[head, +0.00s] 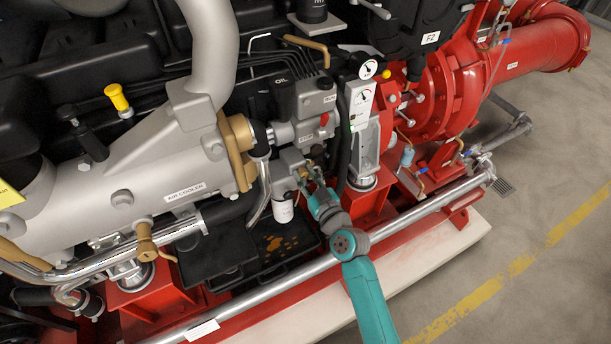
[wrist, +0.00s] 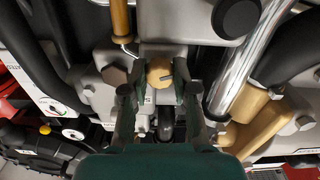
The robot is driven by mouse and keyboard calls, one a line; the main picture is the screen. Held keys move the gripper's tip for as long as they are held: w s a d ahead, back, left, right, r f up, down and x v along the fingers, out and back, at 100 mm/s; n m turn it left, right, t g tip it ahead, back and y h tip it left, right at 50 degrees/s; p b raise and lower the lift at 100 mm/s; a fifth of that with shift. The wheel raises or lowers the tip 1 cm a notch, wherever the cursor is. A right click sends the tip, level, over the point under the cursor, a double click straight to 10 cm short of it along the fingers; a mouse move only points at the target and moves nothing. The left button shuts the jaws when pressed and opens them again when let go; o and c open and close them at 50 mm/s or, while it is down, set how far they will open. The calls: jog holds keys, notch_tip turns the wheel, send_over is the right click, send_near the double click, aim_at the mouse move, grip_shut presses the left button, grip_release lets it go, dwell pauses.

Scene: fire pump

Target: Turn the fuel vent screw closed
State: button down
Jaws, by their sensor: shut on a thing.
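The fuel vent screw (wrist: 160,72) is a round brass head with a dark slot, set in a grey metal block, in the middle of the wrist view. My gripper (wrist: 158,84) has one finger on each side of the screw and is shut on it. The slot looks slightly tilted from level. In the head view my gripper (head: 309,184) reaches the engine's side below the grey pump block (head: 303,115). The screw is too small and too covered by the fingers to make out there.
A white filter canister (head: 283,207) hangs just left of my gripper. A black tray with orange stains (head: 277,243) lies below. A long silver pipe (head: 410,218) runs along the front.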

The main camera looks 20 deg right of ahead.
jog(key=m, duration=0.5)
jog(key=shift+m, duration=0.4)
jog(key=m, duration=1)
jog(key=shift+m, duration=0.4)
jog(key=m, duration=0.5)
jog(key=shift+f, duration=0.1)
jog(key=shift+m, duration=0.3)
jog(key=c, duration=0.9)
grip_release()
